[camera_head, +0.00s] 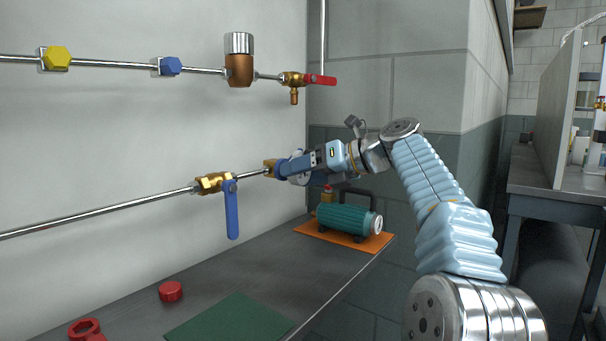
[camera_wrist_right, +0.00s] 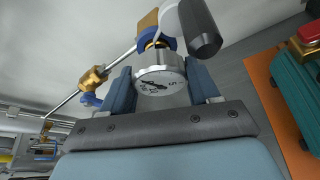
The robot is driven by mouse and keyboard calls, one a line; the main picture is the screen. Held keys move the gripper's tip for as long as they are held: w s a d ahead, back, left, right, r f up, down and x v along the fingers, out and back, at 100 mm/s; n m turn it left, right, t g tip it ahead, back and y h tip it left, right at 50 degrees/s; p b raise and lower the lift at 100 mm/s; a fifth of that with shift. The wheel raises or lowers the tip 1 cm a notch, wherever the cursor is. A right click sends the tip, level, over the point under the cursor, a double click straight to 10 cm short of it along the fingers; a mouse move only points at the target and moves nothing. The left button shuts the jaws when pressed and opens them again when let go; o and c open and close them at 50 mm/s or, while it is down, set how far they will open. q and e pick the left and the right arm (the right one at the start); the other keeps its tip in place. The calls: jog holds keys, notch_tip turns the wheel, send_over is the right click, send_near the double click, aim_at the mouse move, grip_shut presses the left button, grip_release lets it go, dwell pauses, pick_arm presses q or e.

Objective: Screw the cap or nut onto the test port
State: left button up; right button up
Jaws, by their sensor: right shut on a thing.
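My right gripper (camera_head: 287,167) is at the right end of the lower pipe, by a brass fitting (camera_head: 269,164). A red cap (camera_head: 171,291) and a red ring-shaped nut (camera_head: 86,327) lie on the bench. My left gripper is not in view.
A brass valve (camera_head: 213,183) with a hanging blue lever is on the lower pipe. The upper pipe has a red-handled valve (camera_head: 320,79). A teal pump (camera_head: 343,218) stands on an orange mat (camera_head: 385,240). A green mat (camera_head: 230,320) lies on the grey bench (camera_head: 130,310).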

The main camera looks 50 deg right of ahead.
jog(key=m+y, duration=0.1)
jog(key=m, duration=0.1)
jog(key=shift+m+y, duration=0.4)
jog(key=o, duration=1.2)
jog(key=shift+s+d, duration=0.15)
jog(key=shift+s, duration=1.1)
jog(key=shift+s+d, duration=0.15)
jog(key=shift+s, duration=1.1)
